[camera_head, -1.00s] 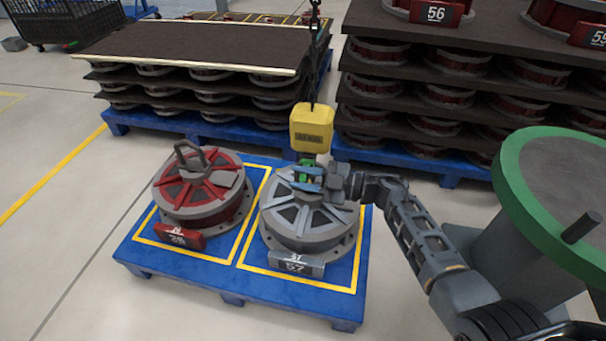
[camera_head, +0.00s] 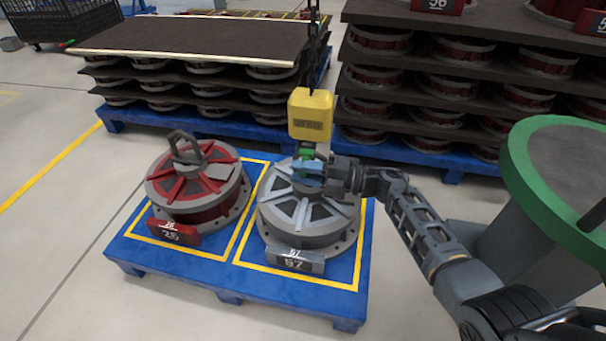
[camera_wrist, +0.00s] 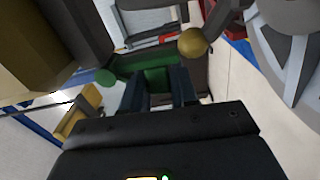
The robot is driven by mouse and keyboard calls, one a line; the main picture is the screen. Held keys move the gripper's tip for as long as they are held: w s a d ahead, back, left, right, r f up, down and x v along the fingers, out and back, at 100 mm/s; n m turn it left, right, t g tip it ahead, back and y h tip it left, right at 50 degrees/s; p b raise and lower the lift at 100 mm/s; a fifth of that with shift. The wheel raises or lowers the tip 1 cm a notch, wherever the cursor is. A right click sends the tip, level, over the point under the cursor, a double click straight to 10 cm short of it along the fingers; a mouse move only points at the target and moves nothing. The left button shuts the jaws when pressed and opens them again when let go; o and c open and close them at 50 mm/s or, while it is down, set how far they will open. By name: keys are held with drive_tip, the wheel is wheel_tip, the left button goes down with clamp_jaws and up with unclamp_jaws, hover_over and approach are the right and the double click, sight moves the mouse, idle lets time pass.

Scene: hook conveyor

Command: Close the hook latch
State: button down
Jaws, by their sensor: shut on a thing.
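The yellow hook block (camera_head: 310,114) hangs on a chain above the grey wheel-shaped part numbered 57 (camera_head: 300,235). Below the block is the small green hook latch (camera_head: 306,153); it also shows in the wrist view (camera_wrist: 155,78). My gripper (camera_head: 308,170) reaches in from the right, just under the block. In the wrist view its two blue fingers (camera_wrist: 158,90) are shut on the green latch. The grey hook, with a brass-coloured round end (camera_wrist: 193,42), is beside it. Whether the latch meets the hook tip cannot be told.
A red wheel-shaped part (camera_head: 198,185) with a handle stands left on the same blue pallet (camera_head: 225,285). Loaded stacks (camera_head: 190,45) stand behind. A green-rimmed round thing (camera_head: 525,150) is at right.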

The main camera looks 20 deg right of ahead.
drive_tip(key=shift+w+f+n, duration=0.1)
drive_tip(key=shift+f+n, duration=0.1)
drive_tip(key=shift+n, duration=0.3)
drive_tip(key=shift+d, duration=0.1)
drive_tip(key=c, duration=1.2)
unclamp_jaws()
drive_tip(key=shift+c, duration=0.2)
drive_tip(key=shift+d+r, duration=0.1)
drive_tip(key=shift+d, duration=0.2)
drive_tip(key=p+v, duration=0.2)
drive_tip(key=v, duration=0.5)
